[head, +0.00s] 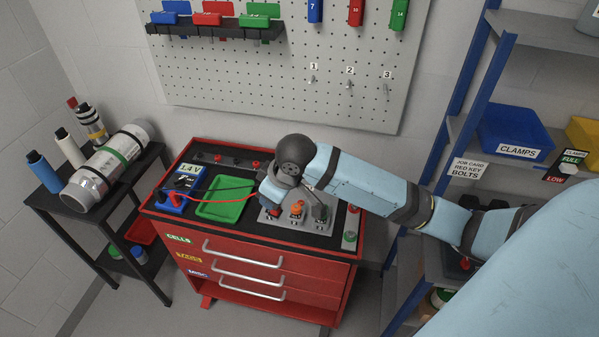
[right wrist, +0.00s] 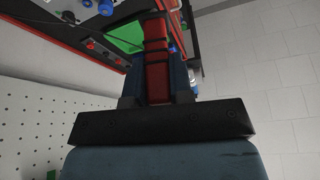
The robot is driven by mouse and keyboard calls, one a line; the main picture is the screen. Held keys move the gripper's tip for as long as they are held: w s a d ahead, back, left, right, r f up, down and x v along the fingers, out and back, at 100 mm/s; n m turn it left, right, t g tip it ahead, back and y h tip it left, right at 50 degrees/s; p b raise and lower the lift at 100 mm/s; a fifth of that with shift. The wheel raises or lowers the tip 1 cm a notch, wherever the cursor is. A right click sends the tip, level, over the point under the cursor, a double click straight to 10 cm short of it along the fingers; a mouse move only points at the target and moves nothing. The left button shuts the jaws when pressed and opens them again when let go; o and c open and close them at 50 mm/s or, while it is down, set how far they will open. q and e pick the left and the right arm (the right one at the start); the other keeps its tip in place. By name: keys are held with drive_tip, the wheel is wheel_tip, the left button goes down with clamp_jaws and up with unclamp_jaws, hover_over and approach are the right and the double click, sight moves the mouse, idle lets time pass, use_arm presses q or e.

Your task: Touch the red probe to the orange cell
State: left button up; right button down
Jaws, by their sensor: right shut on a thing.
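My right gripper (head: 271,202) is over the grey plate on top of the red cart, just left of the orange cell (head: 297,207). In the right wrist view its fingers are shut on the red probe (right wrist: 157,72). A red wire (head: 222,204) runs from the blue meter (head: 174,200), labelled 1.4 V, to the gripper. The probe's tip is hidden in the head view, so contact with a cell cannot be told. The orange cell stands upright on the plate, with a grey cell (head: 320,212) to its right. My left gripper is not in view.
A green tray (head: 222,212) lies between the meter and the plate. Red knobs line the cart's back edge. A black side table with bottles and a cylinder (head: 105,165) stands left. Blue-post shelves (head: 478,85) stand right, and a pegboard (head: 245,85) is behind.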

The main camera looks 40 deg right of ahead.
drive_tip(key=w+d+f+n+g+y+b, duration=0.1)
drive_tip(key=w+d+f+n+b, duration=0.1)
drive_tip(key=d+f+n, duration=0.1)
drive_tip(key=w+d+f+n+g+b, duration=0.1)
drive_tip(key=w+d+f+n+b, duration=0.2)
drive_tip(key=d+f+n, duration=0.1)
drive_tip(key=w+d+f+n+g+y+b, duration=0.1)
drive_tip(key=w+d+f+n+b, duration=0.1)
drive_tip(key=d+f+n+b, duration=0.1)
drive_tip(key=shift+w+d+f+n+g+y, duration=0.15)
drive_tip(key=shift+d+f+n, duration=0.15)
drive_tip(key=shift+f+n, duration=0.15)
drive_tip(key=shift+w+d+f+n+g+y, duration=0.1)
drive_tip(key=shift+d+f+n+g+y, duration=0.05)
drive_tip(key=shift+d+f+n, duration=0.3)
drive_tip(key=shift+a, duration=0.15)
drive_tip(key=shift+p, duration=0.9)
idle(1.0)
drive_tip(key=shift+f, duration=0.4)
idle(0.5)
drive_tip(key=shift+f, duration=0.1)
idle(2.6)
drive_tip(key=shift+p, duration=0.35)
